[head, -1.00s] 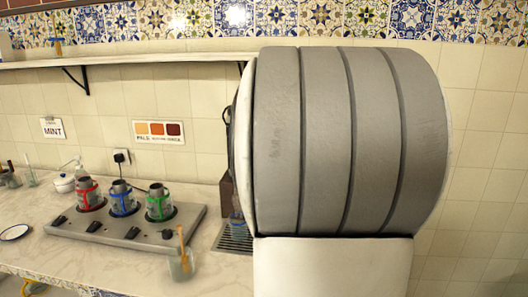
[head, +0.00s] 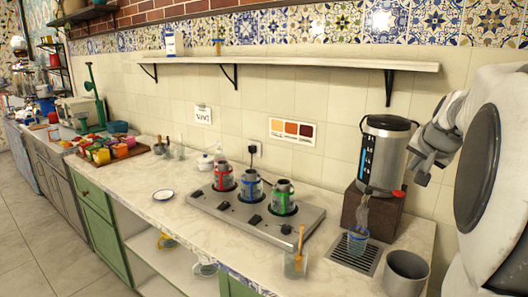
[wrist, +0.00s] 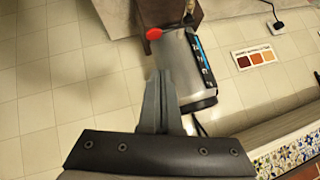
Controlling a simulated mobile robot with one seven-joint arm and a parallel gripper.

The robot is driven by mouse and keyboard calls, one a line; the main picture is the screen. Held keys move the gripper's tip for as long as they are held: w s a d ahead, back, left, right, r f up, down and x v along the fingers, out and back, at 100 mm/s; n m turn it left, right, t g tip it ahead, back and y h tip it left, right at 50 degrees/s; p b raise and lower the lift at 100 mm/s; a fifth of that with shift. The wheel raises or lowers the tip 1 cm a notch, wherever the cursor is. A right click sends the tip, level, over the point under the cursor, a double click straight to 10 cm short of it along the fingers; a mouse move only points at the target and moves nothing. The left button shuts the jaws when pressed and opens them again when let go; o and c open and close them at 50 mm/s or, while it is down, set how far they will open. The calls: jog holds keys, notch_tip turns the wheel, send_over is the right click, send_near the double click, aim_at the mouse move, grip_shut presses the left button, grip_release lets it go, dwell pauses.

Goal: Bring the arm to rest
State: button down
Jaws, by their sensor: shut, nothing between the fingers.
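My gripper (head: 421,176) is raised at the right of the head view, beside the right side of the steel urn (head: 383,155). In the wrist view my gripper (wrist: 158,82) is shut and empty, its fingers together. They overlap the edge of the urn (wrist: 190,65) there; I cannot tell the gap. The urn stands upright on a brown wooden block (head: 371,212), with a red part low on its side. My arm comes in from the right edge of the head view.
A glass (head: 357,240) stands on the drip grate (head: 354,257) below the urn. A grey metal pot (head: 405,275) is at the counter's right end. A hob (head: 256,212) carries three coloured-handled pots. A wall shelf (head: 290,59) runs above.

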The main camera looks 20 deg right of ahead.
jog(key=s+a+r+n+y+p, duration=0.1)
jog(key=s+a+n+y+p, duration=0.15)
jog(key=a, duration=0.95)
jog(key=s+a+n+y+p, duration=0.2)
jog(key=s+a+n, duration=0.15)
jog(key=a, duration=0.85)
jog(key=s+a+f+n+g+p, duration=0.2)
jog(key=s+a+f+n+p, duration=0.1)
jog(key=s+a, duration=0.8)
jog(key=f+n, duration=0.1)
jog(key=n, duration=0.1)
jog(key=shift+s+a+n+g, duration=0.3)
jog(key=shift+s+a+n, duration=0.05)
jog(key=shift+a+n, duration=0.05)
jog(key=shift+d+y, duration=0.1)
jog(key=shift+y, duration=0.15)
